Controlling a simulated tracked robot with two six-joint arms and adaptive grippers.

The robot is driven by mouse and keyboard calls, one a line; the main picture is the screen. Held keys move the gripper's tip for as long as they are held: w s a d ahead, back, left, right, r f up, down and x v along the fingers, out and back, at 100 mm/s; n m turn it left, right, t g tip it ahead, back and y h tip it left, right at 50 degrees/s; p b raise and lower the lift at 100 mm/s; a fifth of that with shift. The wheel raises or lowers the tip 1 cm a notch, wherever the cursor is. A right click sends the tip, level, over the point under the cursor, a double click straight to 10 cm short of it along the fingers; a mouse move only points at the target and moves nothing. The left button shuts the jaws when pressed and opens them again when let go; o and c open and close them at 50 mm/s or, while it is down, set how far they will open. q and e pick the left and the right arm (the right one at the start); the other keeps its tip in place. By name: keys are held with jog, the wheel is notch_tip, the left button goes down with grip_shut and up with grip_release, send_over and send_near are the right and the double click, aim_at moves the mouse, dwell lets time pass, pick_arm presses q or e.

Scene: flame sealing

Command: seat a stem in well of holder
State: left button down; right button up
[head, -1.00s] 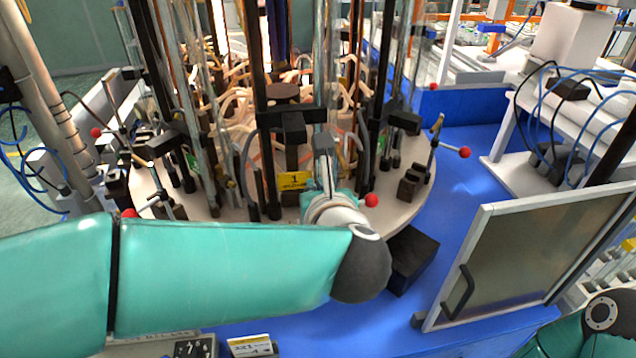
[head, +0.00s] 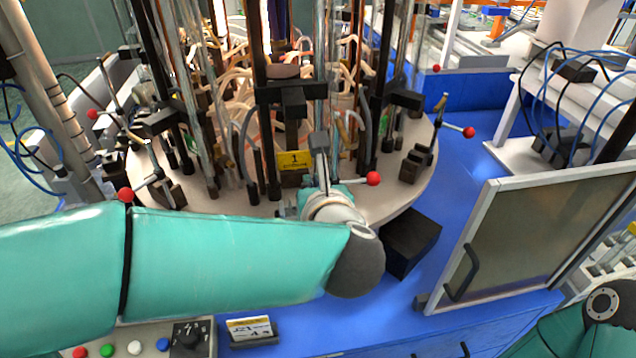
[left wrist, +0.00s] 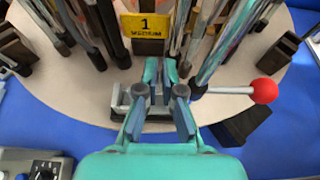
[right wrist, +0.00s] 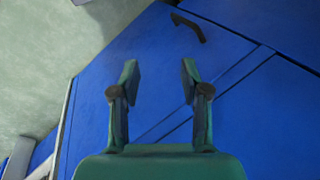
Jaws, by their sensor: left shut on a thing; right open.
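My left gripper (head: 320,148) reaches in at the front edge of the round, pale turntable (head: 405,205), just right of a yellow sign (head: 294,160) marked 1. A clear glass tube (head: 321,70), which looks like the stem, rises above the gripper. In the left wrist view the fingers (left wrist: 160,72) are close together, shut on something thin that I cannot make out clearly. A grey metal fitting (left wrist: 122,103) lies beside and behind them; I cannot tell whether it is the holder, and no well shows. My right gripper (right wrist: 158,80) is open and empty over the blue cabinet.
A rod with a red knob (head: 373,179) sticks out right of my left gripper. Black posts and several glass tubes crowd the turntable. A black box (head: 412,243) stands close in front of it. A framed panel (head: 540,235) stands on the right. Blue surface between them is free.

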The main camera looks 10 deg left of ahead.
pick_arm(q)
jog(key=shift+s+b, duration=0.2)
jog(key=shift+b, duration=0.15)
dwell(0.5)
jog(key=shift+f+b, duration=1.35)
jog(key=shift+b, duration=0.4)
dwell(1.1)
jog(key=c, duration=1.6)
grip_release()
jog(key=shift+s+d+r, duration=0.1)
jog(key=shift+s, duration=0.05)
jog(key=shift+v, duration=2)
jog(key=shift+s, duration=0.1)
